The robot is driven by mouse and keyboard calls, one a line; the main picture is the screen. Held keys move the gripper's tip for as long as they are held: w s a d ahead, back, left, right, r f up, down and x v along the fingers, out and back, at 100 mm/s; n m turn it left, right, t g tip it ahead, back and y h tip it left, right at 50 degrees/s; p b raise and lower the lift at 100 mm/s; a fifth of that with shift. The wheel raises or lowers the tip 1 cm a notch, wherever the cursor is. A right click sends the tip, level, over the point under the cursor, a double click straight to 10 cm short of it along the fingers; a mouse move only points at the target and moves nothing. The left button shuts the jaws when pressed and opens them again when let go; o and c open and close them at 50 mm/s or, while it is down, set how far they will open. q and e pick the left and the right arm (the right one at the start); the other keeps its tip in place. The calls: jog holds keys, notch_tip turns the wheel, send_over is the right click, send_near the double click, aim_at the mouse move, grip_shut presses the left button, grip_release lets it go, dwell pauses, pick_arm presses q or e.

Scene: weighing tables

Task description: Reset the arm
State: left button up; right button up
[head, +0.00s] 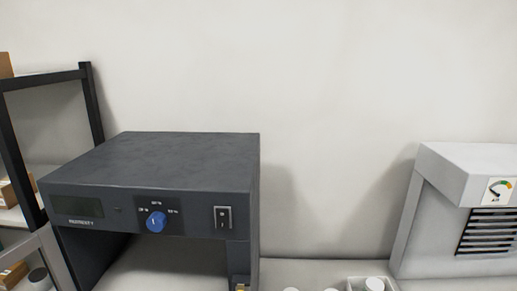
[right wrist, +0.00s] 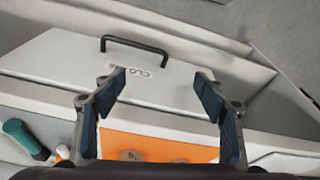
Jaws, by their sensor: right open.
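My right gripper (right wrist: 162,88) shows in the right wrist view, with its two dark fingers wide apart and nothing between them. Past its fingertips is a pale panel (right wrist: 75,68) with a black handle (right wrist: 140,46) and a small printed label. The gripper appears apart from the panel. Neither gripper shows in the head view, and my left gripper is not in view at all.
In the head view, a dark grey machine (head: 160,160) with a blue knob (head: 156,222) stands left of centre. A white vented cabinet (head: 430,220) stands right. A shelf (head: 40,78) is far left. The wrist view shows an orange surface (right wrist: 150,143) and a teal object (right wrist: 22,136).

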jog(key=s+f+g+b, duration=0.1)
jog(key=s+f+b, duration=0.25)
jog(key=f, duration=1.05)
jog(key=s+f+b, duration=0.3)
jog(key=s+f, duration=0.1)
jog(key=f, duration=1)
jog(key=s+d+f+g+b, duration=0.1)
jog(key=s+d+f+b, duration=0.2)
jog(key=s+f, duration=1)
jog(key=shift+d+f+b, duration=0.2)
jog(key=shift+f+b, duration=0.1)
jog(key=shift+f, duration=0.6)
